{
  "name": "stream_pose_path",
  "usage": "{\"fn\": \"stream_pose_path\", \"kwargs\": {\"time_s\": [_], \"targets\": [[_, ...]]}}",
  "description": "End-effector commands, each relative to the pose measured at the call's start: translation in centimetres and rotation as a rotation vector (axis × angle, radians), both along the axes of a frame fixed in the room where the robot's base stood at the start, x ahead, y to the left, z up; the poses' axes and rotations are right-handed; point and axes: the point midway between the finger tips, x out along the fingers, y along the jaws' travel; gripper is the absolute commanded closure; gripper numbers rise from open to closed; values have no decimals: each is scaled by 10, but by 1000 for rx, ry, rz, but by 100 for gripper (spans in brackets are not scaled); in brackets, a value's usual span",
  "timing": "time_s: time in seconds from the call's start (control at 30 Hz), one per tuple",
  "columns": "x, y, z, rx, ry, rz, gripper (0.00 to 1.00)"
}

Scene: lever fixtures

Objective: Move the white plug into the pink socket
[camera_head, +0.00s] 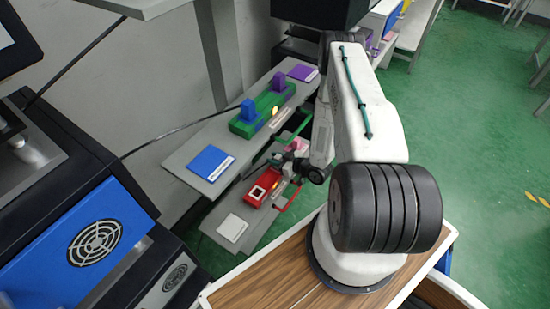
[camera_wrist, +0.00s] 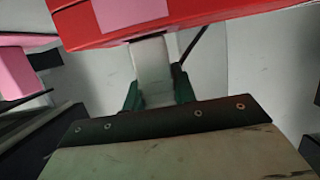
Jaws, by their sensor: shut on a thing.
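In the wrist view, my gripper (camera_wrist: 157,92) has its green fingers shut on the white plug (camera_wrist: 152,62). The plug's far end meets the lower edge of the red fixture (camera_wrist: 225,12) in the picture; whether they touch I cannot tell. A pink square (camera_wrist: 130,12), apparently the pink socket, shows on the red fixture at the top. In the head view, my gripper (camera_head: 287,160) is over the lower shelf, beside the red fixture (camera_head: 268,182), which has a white-framed square (camera_head: 257,192) on its near end. The plug is not clear there.
A pink block (camera_wrist: 15,72) is at the left of the wrist view. In the head view, the upper shelf holds a green fixture (camera_head: 262,118) with a blue plug (camera_head: 248,109) and a purple plug (camera_head: 279,82). A white pad (camera_head: 232,228) lies on the lower shelf's near end.

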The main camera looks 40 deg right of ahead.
Motion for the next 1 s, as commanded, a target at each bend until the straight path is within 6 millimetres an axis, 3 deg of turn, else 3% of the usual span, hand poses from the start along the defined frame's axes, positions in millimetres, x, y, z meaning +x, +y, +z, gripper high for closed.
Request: {"fn": "stream_pose_path", "kwargs": {"time_s": [0.83, 0.87, 0.9, 0.93, 1.0], "targets": [[0, 0, -21, -1, -1, 0, 96], [0, 0, -21, -1, -1, 0, 70], [0, 0, -21, -1, -1, 0, 59], [0, 0, -21, -1, -1, 0, 51], [0, 0, -21, -1, -1, 0, 48]]}}
